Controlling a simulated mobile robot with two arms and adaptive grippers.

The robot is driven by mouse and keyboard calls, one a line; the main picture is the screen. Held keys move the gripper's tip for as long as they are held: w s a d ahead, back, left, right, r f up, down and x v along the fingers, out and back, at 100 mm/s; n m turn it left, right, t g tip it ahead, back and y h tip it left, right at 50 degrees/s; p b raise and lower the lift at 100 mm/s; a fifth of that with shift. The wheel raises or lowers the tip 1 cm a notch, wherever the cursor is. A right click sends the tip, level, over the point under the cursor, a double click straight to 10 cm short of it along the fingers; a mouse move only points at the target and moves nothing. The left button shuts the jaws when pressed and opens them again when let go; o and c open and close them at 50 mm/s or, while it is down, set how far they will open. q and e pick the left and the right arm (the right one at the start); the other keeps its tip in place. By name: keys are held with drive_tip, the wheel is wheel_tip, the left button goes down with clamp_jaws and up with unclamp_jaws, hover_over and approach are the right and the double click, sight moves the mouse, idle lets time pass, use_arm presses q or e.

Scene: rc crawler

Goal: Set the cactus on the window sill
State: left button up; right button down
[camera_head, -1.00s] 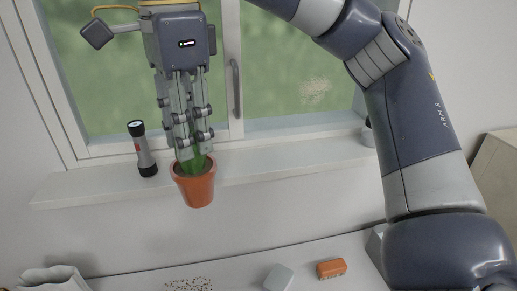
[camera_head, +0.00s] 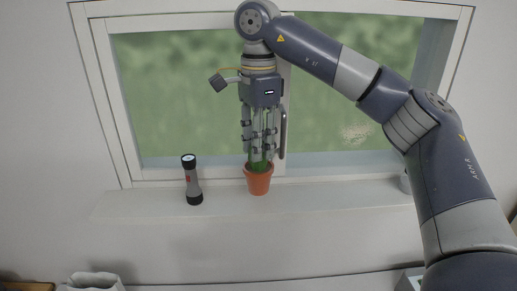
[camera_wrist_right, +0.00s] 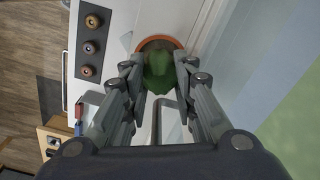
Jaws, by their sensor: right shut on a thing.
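The cactus is a green plant (camera_head: 259,166) in an orange-brown pot (camera_head: 258,182). My right gripper (camera_head: 260,152) points straight down and is shut on the cactus from above. The pot is upright in front of the window, over the pale window sill (camera_head: 320,198); I cannot tell if its base touches the sill. In the right wrist view the green cactus (camera_wrist_right: 160,72) is between the fingers, with the pot rim (camera_wrist_right: 172,43) beyond it. My left gripper is not in view.
A grey and black flashlight (camera_head: 192,180) stands upright on the sill, left of the pot. A small pale object (camera_head: 405,183) is at the sill's right, partly behind my right arm. The sill between pot and arm is clear.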

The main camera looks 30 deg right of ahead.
drive_tip(key=shift+d+f, duration=0.15)
drive_tip(key=shift+f, duration=1.1)
drive_tip(key=shift+f, duration=0.15)
drive_tip(key=c, duration=1.3)
unclamp_jaws()
wheel_tip(320, 180, up, 12)
drive_tip(key=shift+r, duration=0.2)
drive_tip(key=shift+s+f, duration=0.1)
